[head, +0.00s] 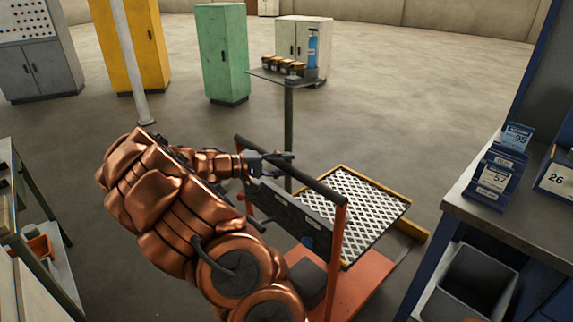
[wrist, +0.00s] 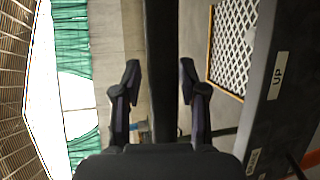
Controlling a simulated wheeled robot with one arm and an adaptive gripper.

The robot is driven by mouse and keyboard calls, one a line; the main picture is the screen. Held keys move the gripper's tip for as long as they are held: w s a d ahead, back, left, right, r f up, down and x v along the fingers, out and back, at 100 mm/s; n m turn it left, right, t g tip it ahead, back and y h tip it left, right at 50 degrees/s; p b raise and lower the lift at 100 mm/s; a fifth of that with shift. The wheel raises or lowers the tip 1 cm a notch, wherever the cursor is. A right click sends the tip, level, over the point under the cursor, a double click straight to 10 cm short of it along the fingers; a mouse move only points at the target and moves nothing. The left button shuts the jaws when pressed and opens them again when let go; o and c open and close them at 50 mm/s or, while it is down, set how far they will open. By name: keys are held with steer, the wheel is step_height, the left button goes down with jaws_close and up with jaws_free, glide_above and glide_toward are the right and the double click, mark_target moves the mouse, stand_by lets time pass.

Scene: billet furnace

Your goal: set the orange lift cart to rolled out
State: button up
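The orange lift cart (head: 338,262) stands in the middle of the head view, with a black push bar (head: 322,190) across its uprights. Its mesh platform (head: 366,208) with a yellow rim lies beyond the bar; part of it also shows in the wrist view (wrist: 231,45). A dark panel (wrist: 262,90) below the bar bears an "UP" label. My gripper (head: 287,157) is at the left part of the push bar. In the wrist view my gripper (wrist: 159,82) is open, its fingers on either side of the bar with gaps showing. Contact cannot be told. My arm hides the cart's left lower part.
A blue workbench (head: 500,230) with small boxes and a grey bin stands close on the right. A post-mounted stand (head: 288,105) rises behind the cart. A table (head: 35,220) stands at the left edge. Cabinets line the back; the floor behind the cart is open.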

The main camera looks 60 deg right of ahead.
steer(key=shift+o, duration=0.7)
steer(key=shift+s+d+f, duration=0.1)
steer(key=shift+d+f, duration=0.15)
steer(key=shift+d, duration=0.2)
steer(key=shift+a+r, duration=0.1)
steer(key=v, duration=1.2)
steer(key=shift+r, duration=0.1)
